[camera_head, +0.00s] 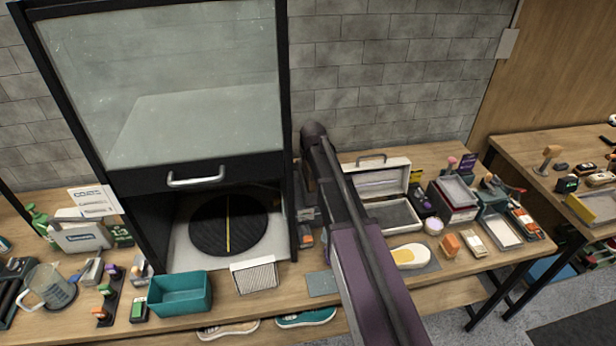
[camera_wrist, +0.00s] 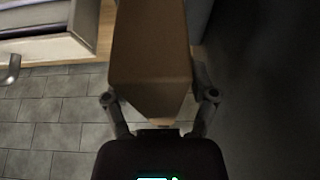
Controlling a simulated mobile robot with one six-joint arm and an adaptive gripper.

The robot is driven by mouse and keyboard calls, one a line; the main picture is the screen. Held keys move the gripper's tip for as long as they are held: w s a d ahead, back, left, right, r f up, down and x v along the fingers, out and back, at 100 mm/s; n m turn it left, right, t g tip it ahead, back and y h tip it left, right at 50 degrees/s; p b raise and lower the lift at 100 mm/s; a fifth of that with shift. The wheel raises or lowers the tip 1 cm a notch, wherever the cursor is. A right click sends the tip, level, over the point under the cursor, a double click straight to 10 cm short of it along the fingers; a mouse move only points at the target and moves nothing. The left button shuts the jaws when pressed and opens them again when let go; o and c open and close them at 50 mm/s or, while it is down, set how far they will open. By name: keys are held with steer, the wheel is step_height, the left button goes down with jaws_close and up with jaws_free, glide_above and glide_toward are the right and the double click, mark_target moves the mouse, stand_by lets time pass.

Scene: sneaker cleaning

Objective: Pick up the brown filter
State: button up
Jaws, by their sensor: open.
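A plain brown block-shaped thing (camera_wrist: 150,50), which I take to be the brown filter, fills the middle of the wrist view. My gripper (camera_wrist: 158,92) is open, with one finger on each side of it. Small gaps seem to show beside the fingers, but I cannot tell whether either touches it.
The black-framed cabinet (camera_head: 150,178) stands close left of my gripper. An open white case (camera_head: 392,214) lies to the right; a pale box edge shows in the wrist view (camera_wrist: 60,45). A white-framed pleated filter (camera_head: 255,275) and a teal bin (camera_head: 180,296) stand at the front.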

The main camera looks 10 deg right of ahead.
jaws_close()
steer(key=shift+r, duration=0.1)
stand_by(0.4)
step_height(320, 180, up, 10)
steer(key=p, duration=1)
steer(key=shift+r, duration=0.15)
stand_by(0.5)
